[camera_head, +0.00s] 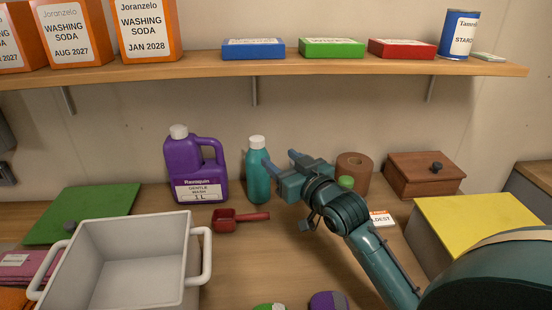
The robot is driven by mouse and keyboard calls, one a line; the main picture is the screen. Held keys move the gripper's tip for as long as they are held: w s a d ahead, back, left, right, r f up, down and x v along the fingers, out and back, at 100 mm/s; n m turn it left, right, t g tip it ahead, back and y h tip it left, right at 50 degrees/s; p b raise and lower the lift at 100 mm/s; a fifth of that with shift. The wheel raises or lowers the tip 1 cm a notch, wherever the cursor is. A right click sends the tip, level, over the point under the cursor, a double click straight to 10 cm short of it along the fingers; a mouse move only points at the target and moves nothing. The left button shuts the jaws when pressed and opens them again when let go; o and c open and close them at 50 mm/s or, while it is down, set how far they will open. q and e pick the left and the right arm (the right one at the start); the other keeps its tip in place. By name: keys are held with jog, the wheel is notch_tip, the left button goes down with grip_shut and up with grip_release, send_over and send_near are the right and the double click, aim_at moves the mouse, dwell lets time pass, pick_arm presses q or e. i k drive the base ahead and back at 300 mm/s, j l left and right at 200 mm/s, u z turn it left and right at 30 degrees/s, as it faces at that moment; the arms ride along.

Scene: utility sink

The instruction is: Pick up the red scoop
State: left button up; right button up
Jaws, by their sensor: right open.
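The red scoop (238,219) lies on the wooden counter, just in front of the purple jug. Its bowl is on the left and its handle points right. My right gripper (280,164) is open. In the picture it is up and to the right of the scoop, beside the teal bottle, and it is apart from the scoop. Nothing shows between its fingers. My left gripper is not in view.
A purple jug (184,172) and a teal bottle (258,182) stand behind the scoop. A white tub (121,222) is at left. A brown roll (353,172), a wooden box (423,176) and a yellow-topped box (470,222) are at right. A shelf (350,71) runs above.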

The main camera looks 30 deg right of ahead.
aim_at(223, 220)
jog(key=k, duration=1)
